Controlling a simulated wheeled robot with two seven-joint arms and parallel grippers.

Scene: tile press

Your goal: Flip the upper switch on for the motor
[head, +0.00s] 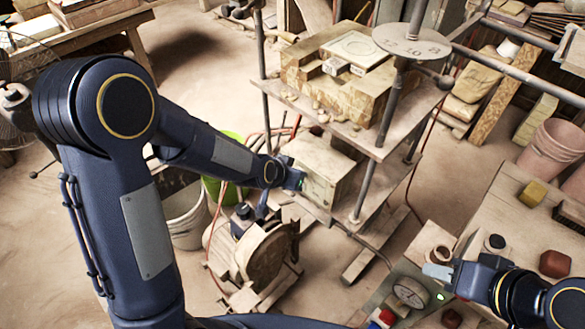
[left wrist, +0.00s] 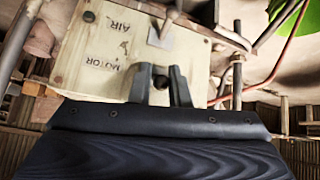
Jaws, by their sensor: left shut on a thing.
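The pale switch box (head: 322,160) sits on the lower shelf of the press stand. In the left wrist view its panel (left wrist: 95,50) shows upside down, with the labels MOTOR and AIR. A grey metal piece (left wrist: 163,36) is beside AIR. My left gripper (head: 298,180) is at the box's front face. In the left wrist view its fingers (left wrist: 160,82) are at the MOTOR label, shut on the small dark motor switch (left wrist: 160,81), which they mostly hide. My right gripper (head: 440,272) is over the right bench; its finger gap is not clear.
A press stand (head: 350,138) with a tile block on its upper shelf rises around the box. A motor (head: 262,250) and buckets (head: 186,215) are below my left arm. The right bench (head: 500,205) holds a gauge (head: 410,292), a red button and small blocks.

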